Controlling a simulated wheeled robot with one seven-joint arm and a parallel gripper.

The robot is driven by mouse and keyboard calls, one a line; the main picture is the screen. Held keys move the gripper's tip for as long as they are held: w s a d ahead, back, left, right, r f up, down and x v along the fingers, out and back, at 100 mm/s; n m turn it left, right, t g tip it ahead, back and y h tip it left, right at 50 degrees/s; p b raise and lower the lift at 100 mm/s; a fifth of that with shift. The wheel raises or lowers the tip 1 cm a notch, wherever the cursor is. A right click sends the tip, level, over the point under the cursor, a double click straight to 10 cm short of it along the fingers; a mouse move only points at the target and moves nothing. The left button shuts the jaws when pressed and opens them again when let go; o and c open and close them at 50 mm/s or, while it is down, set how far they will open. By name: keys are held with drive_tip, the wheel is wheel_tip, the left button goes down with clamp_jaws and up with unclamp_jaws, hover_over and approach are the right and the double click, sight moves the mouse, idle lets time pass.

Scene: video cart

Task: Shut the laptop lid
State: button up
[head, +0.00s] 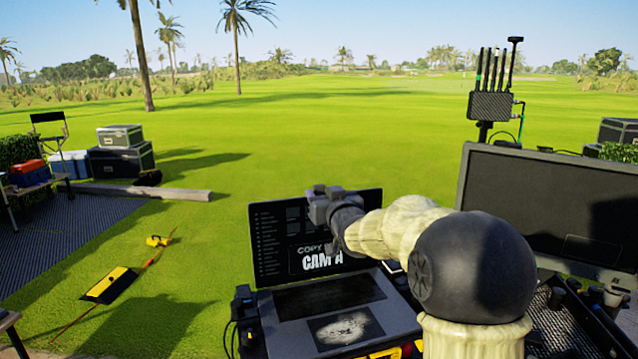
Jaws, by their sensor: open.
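The laptop (275,334) stands on the cart with its lid (279,235) raised, the dark screen facing me and showing "COPY" and "CAM A". Its keyboard deck lies flat below, with a dark keyboard area and a marked touchpad. My gripper (322,203) is at the upper middle of the lid in the picture, at the end of my outstretched arm. My arm hides the right part of the lid and some of the deck. The fingers are small and dark here, and I cannot tell whether they touch the lid.
A large dark monitor (551,205) stands right of my arm. An antenna unit (491,106) rises behind it. Black gear with knobs (590,318) sits at the right, and cables hang left of the laptop. Open grass lies beyond, with cases (121,160) at the far left.

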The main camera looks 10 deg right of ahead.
sight(320, 190)
drive_tip(key=shift+w+a+p, duration=0.15)
drive_tip(key=shift+w+p, duration=0.25)
drive_tip(key=shift+w, duration=0.7)
drive_tip(key=shift+w+a+p, duration=0.15)
drive_tip(key=shift+w+p, duration=0.2)
drive_tip(key=shift+w, duration=0.7)
drive_tip(key=shift+f, duration=0.1)
drive_tip(key=c, duration=1)
